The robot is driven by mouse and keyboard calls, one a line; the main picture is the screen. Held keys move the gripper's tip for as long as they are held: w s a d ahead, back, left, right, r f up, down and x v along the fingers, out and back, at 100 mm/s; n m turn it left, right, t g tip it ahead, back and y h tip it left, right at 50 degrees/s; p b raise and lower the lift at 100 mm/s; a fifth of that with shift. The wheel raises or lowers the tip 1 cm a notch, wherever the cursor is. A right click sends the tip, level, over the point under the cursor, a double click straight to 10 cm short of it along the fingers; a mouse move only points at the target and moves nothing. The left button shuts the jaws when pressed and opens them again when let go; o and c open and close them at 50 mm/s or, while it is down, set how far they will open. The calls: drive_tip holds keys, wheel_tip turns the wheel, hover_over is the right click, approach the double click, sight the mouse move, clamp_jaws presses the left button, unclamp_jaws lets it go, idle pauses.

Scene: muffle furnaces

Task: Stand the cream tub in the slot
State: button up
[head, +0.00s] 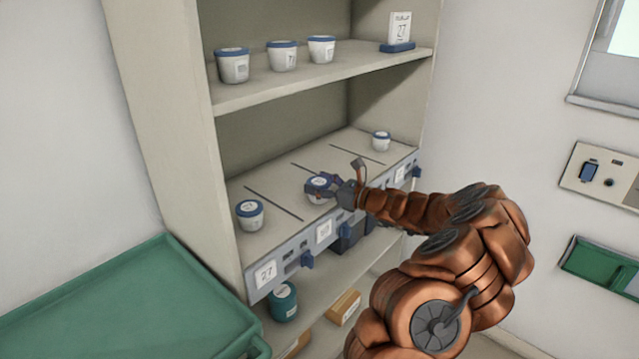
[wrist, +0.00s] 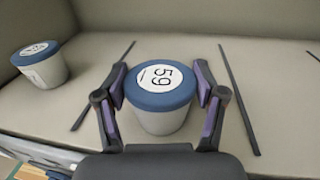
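In the head view the same tub (head: 319,183) is at the middle shelf, partly covered by my gripper (head: 322,190). One finger is on each side, close to the lid; whether both press on it I cannot tell. The slot (wrist: 222,120) around the tub is a strip of shelf between two dark divider lines, one left and one right. Whether the tub's base touches the shelf is hidden.
Three tubs and a card stand (head: 398,45) are on the upper shelf. A labelled front rail (head: 290,258) edges the shelf. A green tray (head: 130,305) is at lower left.

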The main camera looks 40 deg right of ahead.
drive_tip(key=o, duration=0.5)
drive_tip(key=shift+r, duration=0.1)
drive_tip(key=shift+s, duration=0.1)
drive_tip(key=v, duration=1.1)
drive_tip(key=shift+s+d, duration=0.15)
drive_tip(key=shift+s, duration=0.2)
idle(0.4)
